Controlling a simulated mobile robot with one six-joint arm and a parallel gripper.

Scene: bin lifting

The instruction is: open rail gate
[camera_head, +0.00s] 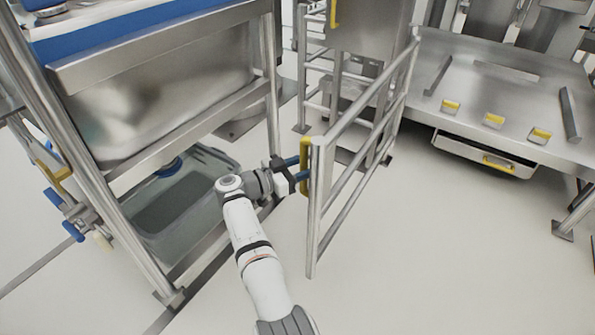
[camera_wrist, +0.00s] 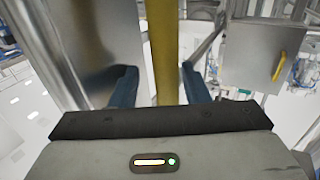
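The rail gate (camera_head: 346,180) is a frame of grey metal tubes in the middle of the head view. It stands at an angle to the steel frame on the left, its near end out over the open floor. A yellow vertical handle (camera_head: 304,166) is on its near end. My gripper (camera_head: 298,168) is at this handle, its two blue fingers pointing at the gate. In the wrist view the yellow handle (camera_wrist: 163,50) runs between the fingers (camera_wrist: 160,86). The fingers are spread, with a visible gap to the left of the handle, so they are around it and not closed.
A steel frame with a large tank (camera_head: 160,95) stands left, with a greenish clear bin (camera_head: 185,200) low inside it. A steel table (camera_head: 480,90) with yellow-marked parts and a drawer (camera_head: 485,155) stands right. The floor (camera_head: 430,260) right of the gate is clear.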

